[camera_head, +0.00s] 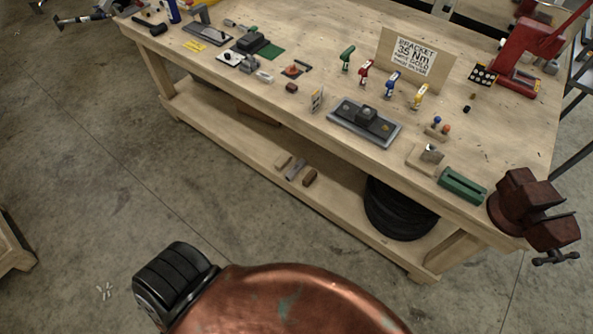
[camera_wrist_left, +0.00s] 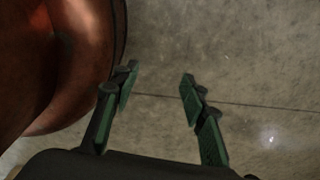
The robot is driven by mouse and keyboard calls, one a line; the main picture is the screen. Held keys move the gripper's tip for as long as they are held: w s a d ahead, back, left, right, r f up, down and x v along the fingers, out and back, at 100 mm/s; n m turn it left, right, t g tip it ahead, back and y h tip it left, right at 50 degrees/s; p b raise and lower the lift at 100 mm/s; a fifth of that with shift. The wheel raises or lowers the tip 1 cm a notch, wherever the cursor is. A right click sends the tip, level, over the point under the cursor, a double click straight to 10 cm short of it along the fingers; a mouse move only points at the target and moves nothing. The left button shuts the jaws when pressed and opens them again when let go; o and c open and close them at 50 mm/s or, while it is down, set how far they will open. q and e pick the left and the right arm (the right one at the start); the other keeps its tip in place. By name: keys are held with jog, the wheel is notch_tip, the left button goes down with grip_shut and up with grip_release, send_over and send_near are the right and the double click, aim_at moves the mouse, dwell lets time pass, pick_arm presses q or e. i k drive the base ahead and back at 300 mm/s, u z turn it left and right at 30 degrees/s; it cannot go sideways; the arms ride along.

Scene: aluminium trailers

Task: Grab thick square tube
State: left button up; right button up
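I cannot make out a thick square tube for certain in either view. Several small blocks and a short grey piece (camera_head: 296,170) lie on the lower shelf of the workbench, too small to identify. My left gripper (camera_wrist_left: 158,78) shows in the left wrist view with its two green-and-black fingers spread apart. It is open and empty, with only bare concrete floor between and beyond the fingers.
A wooden workbench (camera_head: 300,108) crosses the head view, its top holding small tools, a sign (camera_head: 412,55), a red press (camera_head: 525,50) and a dark red vise (camera_head: 528,208). Black tyres (camera_head: 398,212) sit on its lower shelf.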

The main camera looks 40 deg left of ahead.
aim_at(298, 168)
jog(key=u, duration=0.35)
jog(key=k, duration=1.05)
jog(key=u, duration=1.8)
jog(key=i, duration=1.65)
jog(key=u, duration=0.3)
jog(key=i, duration=1.45)
jog(key=z, duration=1.15)
jog(key=i, duration=0.85)
jog(key=z, duration=1.3)
jog(key=i, duration=0.35)
jog(key=z, duration=0.15)
